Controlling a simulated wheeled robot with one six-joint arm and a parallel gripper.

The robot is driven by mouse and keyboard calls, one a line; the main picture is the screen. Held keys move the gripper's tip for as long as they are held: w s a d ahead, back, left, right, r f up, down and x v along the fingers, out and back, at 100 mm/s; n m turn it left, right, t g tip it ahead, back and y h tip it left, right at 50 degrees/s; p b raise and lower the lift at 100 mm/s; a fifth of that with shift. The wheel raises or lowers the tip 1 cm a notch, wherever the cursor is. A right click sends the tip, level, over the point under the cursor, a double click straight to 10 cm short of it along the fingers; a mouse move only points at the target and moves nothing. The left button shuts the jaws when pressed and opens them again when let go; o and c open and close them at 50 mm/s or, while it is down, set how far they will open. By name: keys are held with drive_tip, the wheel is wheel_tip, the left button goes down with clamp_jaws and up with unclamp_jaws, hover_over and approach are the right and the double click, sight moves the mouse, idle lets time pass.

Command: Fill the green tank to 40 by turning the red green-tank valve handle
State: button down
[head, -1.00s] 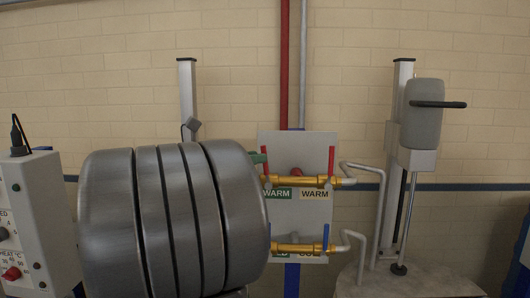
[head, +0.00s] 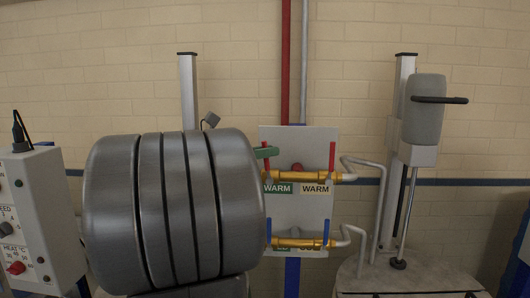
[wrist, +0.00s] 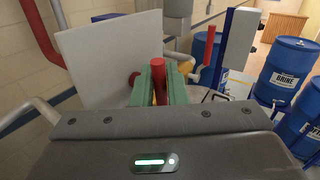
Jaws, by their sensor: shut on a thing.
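My gripper (head: 266,152) reaches the left side of the white valve panel (head: 318,145); only its green fingertips show past my arm in the head view. In the wrist view my gripper (wrist: 159,92) has its green fingers shut on the upright red handle (wrist: 158,68), one finger on each side. This handle is above the green WARM label (head: 278,188). A second upright red handle (head: 332,157) stands to its right above the yellow WARM label (head: 316,188). The green tank and its level readout cannot be made out.
Yellow brass valves (head: 288,242) with a blue handle (head: 326,232) sit lower on the panel. Grey pipes (head: 352,238) bend out to the right. A control box (head: 45,215) stands at the left. Blue BRINE drums (wrist: 286,72) show in the wrist view.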

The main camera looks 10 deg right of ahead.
drive_tip(key=shift+s+d+m+y, duration=0.15)
drive_tip(key=shift+d+m+y, duration=0.25)
drive_tip(key=shift+d+y, duration=0.15)
drive_tip(key=c, duration=1.5)
unclamp_jaws()
drive_tip(key=shift+a, duration=0.1)
drive_tip(key=b+v, duration=0.3)
drive_tip(key=v, duration=1)
drive_tip(key=shift+s+a+r, duration=0.1)
drive_tip(key=shift+a+r, duration=0.1)
drive_tip(key=shift+a, duration=0.15)
